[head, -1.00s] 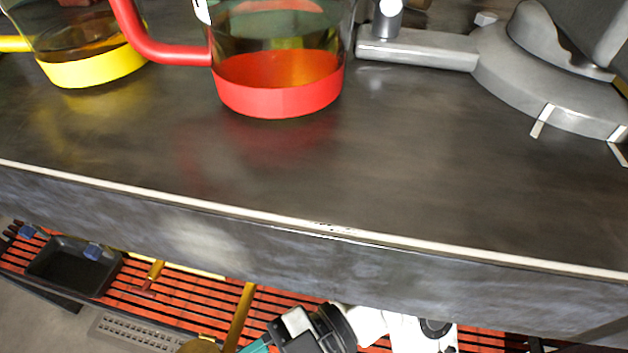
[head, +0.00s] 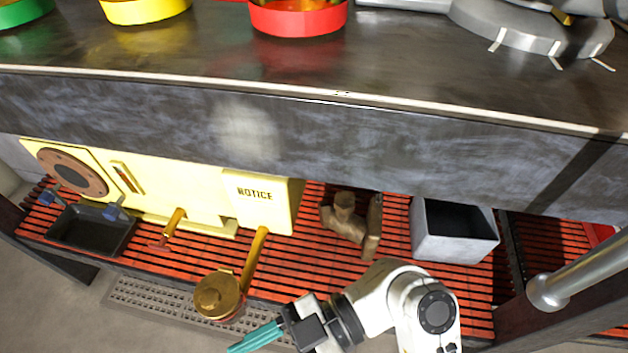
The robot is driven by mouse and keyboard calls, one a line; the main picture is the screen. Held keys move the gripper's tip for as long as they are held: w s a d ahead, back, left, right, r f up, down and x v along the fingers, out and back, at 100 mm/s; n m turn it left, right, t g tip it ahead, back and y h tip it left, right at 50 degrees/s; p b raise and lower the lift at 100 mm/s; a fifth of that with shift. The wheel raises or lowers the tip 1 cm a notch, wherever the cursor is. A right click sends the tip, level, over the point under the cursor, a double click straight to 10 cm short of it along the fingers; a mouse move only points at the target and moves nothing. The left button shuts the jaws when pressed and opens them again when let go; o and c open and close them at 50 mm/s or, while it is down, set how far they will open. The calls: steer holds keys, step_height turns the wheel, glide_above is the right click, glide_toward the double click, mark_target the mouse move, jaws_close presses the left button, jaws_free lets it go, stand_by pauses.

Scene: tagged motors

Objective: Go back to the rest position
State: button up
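My gripper (head: 255,338) shows at the bottom of the head view, at the end of my white arm. Its teal fingers point to the lower left and lie close together, with nothing seen between them. The gripper is shut and empty. It is in front of the lower red slatted shelf, below the worktop's front edge, and looks apart from everything around it.
The dark worktop (head: 220,55) crosses the top, holding red (head: 298,20), yellow (head: 145,10) and green (head: 22,12) based containers. The slatted shelf (head: 390,262) holds a black tray (head: 92,232), a yellow notice box (head: 256,203), a brass-headed tool (head: 218,296) and a grey bin (head: 455,246).

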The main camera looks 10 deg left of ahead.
steer(key=w+d+f+m+t+h, duration=0.3)
steer(key=d+f+m+t, duration=0.2)
steer(key=d+f+m, duration=0.3)
steer(key=w+d+f+m+t+h, duration=0.2)
steer(key=d+f+m+t, duration=0.2)
steer(key=d+f+m, duration=0.4)
steer(key=s+d+f+m+t+h, duration=0.1)
steer(key=s+d+f+m+h, duration=0.25)
steer(key=d, duration=0.65)
steer(key=s+d+m+t+h, duration=0.1)
steer(key=s+d+m+h, duration=0.2)
steer(key=d+m+h, duration=0.5)
step_height(320, 180, up, 37)
steer(key=d+n+y+p, duration=0.2)
steer(key=y+p, duration=0.1)
steer(key=p, duration=3.3)
steer(key=shift+w, duration=0.25)
steer(key=shift+f, duration=0.1)
